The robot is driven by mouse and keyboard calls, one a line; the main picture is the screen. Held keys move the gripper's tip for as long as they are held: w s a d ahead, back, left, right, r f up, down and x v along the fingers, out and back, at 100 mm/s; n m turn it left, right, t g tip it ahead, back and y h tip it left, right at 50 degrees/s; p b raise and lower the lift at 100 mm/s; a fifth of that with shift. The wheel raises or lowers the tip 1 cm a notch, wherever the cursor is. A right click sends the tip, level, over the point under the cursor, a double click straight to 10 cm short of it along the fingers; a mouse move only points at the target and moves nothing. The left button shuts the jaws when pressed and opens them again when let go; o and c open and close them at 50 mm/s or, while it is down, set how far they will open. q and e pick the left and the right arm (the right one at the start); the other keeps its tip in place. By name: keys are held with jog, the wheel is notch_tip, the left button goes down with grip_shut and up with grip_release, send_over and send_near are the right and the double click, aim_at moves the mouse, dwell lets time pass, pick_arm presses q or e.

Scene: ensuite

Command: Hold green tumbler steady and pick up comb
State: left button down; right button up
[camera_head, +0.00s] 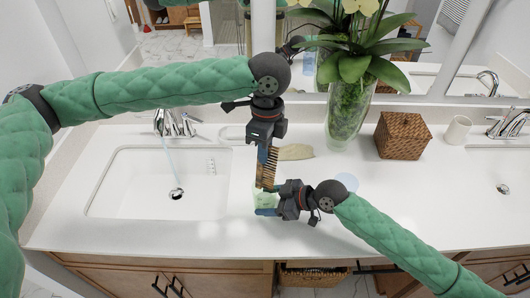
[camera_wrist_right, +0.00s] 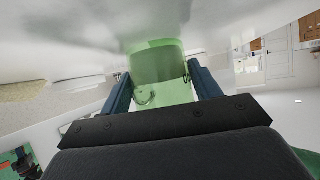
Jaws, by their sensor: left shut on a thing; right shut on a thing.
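The translucent green tumbler (camera_head: 264,200) stands on the white counter right of the left sink. My right gripper (camera_head: 267,199) is shut on the tumbler from the right, with a finger on either side. In the right wrist view the tumbler (camera_wrist_right: 160,75) lies between both fingers. The brown comb (camera_head: 267,168) is upright above the tumbler, its teeth pointing sideways. My left gripper (camera_head: 264,150) points down from above and is shut on the comb's upper part. The comb's lower end is at the tumbler's mouth; I cannot tell whether it is still inside.
A sink (camera_head: 130,185) with a faucet (camera_head: 177,123) is at left. A beige flat item (camera_head: 296,152) lies behind the comb. A plant vase (camera_head: 346,115), a woven box (camera_head: 403,136) and a white cup (camera_head: 458,130) stand at the back right.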

dwell(0.3)
jog(key=o, duration=0.8)
jog(key=shift+o, duration=0.2)
jog(key=shift+v, duration=6)
